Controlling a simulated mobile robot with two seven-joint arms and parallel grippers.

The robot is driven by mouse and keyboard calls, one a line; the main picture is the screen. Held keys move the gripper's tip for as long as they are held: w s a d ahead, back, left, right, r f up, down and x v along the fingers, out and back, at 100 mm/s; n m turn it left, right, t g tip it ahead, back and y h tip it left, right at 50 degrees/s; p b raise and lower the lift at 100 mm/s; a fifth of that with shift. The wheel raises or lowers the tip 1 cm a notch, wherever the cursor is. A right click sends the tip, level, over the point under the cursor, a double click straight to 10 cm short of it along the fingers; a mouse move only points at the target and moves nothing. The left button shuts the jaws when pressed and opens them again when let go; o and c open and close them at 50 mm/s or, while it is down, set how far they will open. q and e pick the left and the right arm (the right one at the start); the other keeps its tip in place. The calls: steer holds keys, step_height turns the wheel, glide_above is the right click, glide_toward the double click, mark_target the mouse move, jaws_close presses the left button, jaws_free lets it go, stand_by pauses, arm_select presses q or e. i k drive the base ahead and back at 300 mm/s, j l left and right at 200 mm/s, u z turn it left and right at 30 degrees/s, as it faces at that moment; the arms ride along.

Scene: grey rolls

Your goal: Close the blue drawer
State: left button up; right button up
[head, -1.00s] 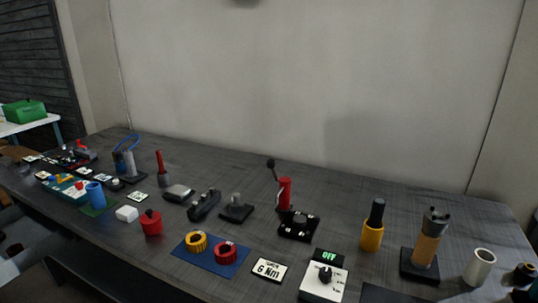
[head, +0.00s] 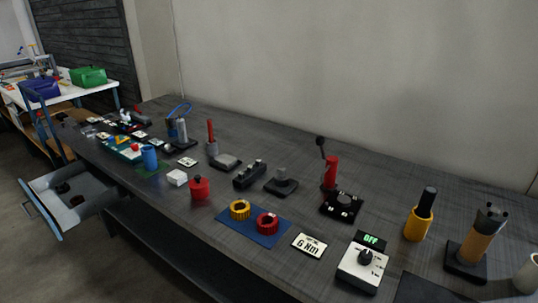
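The blue drawer (head: 64,223) shows at the lower left of the head view. It is pulled out from under the dark workbench, with a light blue front panel and a grey inside. A few small dark and reddish things (head: 72,198) lie in it. Neither of my grippers is in view, so I cannot tell their state or where they are relative to the drawer.
The long dark workbench (head: 330,240) carries many tools and small parts, including a blue mat (head: 266,238) with a yellow and a red ring. Behind it is a wall. A white table (head: 62,92) with green and blue boxes stands at the far left. Grey floor (head: 20,255) is open beside the drawer.

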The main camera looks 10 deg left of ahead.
mark_target(99, 191)
steer(key=k+j, duration=0.25)
steer(key=j, duration=0.2)
steer(key=u, duration=0.4)
steer(key=j+u, duration=0.15)
steer(key=u, duration=0.6)
steer(key=j+u, duration=0.15)
steer(key=u, duration=0.25)
steer(key=i+z, duration=0.1)
steer(key=z, duration=0.25)
steer(key=i+j+z, duration=0.1)
steer(key=z, duration=0.3)
steer(key=i+j+z, duration=0.4)
steer(key=i+j, duration=0.85)
steer(key=j, duration=0.15)
